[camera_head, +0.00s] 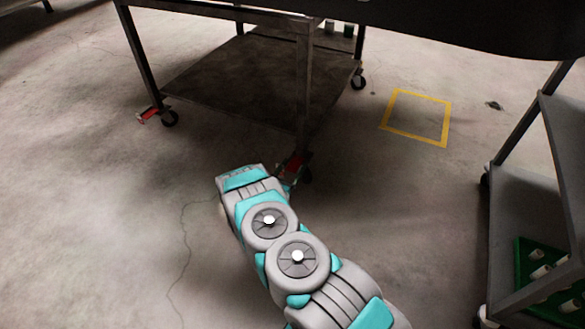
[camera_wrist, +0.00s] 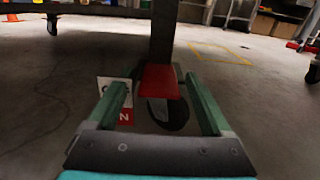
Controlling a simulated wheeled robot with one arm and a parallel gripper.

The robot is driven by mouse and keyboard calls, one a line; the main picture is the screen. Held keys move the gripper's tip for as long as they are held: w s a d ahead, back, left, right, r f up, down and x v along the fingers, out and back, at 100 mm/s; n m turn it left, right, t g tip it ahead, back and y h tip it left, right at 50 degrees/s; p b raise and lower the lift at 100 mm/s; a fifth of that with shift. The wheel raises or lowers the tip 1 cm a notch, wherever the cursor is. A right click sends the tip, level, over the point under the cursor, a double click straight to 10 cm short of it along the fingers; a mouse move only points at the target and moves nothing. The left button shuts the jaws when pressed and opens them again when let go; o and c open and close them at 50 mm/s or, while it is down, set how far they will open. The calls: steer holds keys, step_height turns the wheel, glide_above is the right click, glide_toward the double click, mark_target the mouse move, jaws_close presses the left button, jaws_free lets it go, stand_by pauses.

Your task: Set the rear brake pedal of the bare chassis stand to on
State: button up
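The stand (camera_head: 303,95) is a dark metal table on casters, with a dark mass on top cut off by the frame. A red brake pedal (camera_wrist: 160,82) sits at the foot of its near leg, above a black caster wheel (camera_wrist: 168,115). In the head view this pedal (camera_head: 291,164) is partly hidden by my arm. A white and red label plate (camera_wrist: 118,98) is beside it, partly covered by my left finger. My gripper (camera_wrist: 158,79) is open, its green fingers on either side of the pedal. I cannot tell if they touch it, or its setting.
Another red pedal (camera_head: 148,115) is at the stand's left caster. A grey shelf cart (camera_head: 515,215) with a green tray (camera_head: 549,270) stands at the right. A yellow floor square (camera_head: 416,117) lies behind. The floor at the left is clear.

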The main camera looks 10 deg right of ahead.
jaws_close()
stand_by(0.5)
